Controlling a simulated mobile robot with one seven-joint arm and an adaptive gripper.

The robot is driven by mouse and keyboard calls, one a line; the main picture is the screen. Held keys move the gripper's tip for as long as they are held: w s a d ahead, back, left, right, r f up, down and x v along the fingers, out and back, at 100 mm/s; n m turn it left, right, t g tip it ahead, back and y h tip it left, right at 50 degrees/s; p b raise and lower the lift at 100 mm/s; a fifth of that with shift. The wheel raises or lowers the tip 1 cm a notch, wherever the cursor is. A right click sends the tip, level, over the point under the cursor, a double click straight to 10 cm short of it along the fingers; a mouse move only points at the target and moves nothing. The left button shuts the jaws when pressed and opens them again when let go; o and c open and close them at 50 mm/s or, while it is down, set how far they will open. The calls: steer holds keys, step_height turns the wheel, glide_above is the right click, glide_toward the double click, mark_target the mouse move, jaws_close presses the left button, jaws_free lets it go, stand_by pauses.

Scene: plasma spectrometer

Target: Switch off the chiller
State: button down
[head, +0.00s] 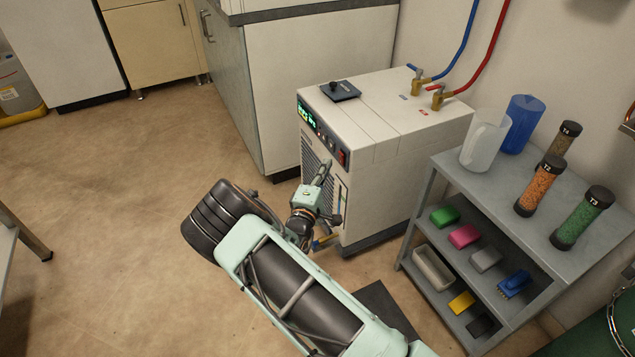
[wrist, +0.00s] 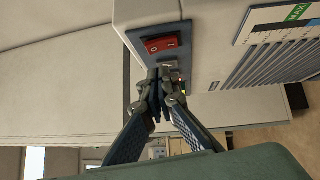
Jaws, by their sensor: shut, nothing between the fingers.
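The chiller (head: 375,130) is a white box on the floor against the wall, with a lit green display (head: 306,115) on its front panel. A red rocker switch (head: 342,158) sits at the right end of that panel. In the wrist view the red switch (wrist: 165,45) shows O and I marks; I cannot tell which side is pressed in. My gripper (head: 325,168) is in front of the chiller, just below the panel. In the wrist view its fingertips (wrist: 159,76) are together and empty, close to the switch; contact is not clear.
A grey shelf cart (head: 450,170) with jugs, labelled tubes and coloured blocks stands right of the chiller. Blue (head: 461,45) and red (head: 493,48) hoses join brass valves on its top. A cabinet (head: 240,100) stands behind left.

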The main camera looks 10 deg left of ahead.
mark_target(341, 158)
steer(key=shift+w+d+r, duration=0.1)
steer(key=shift+w+d, duration=0.3)
steer(key=shift+d, duration=0.2)
steer(key=shift+w+d+r, duration=0.1)
steer(key=shift+w+d, duration=0.25)
steer(key=shift+d, duration=0.2)
steer(key=shift+w+d+r+m+g, duration=0.1)
steer(key=shift+w+d+m+g, duration=0.05)
steer(key=shift+d+m+g, duration=0.15)
steer(key=shift+a, duration=0.1)
steer(key=shift+a, duration=0.1)
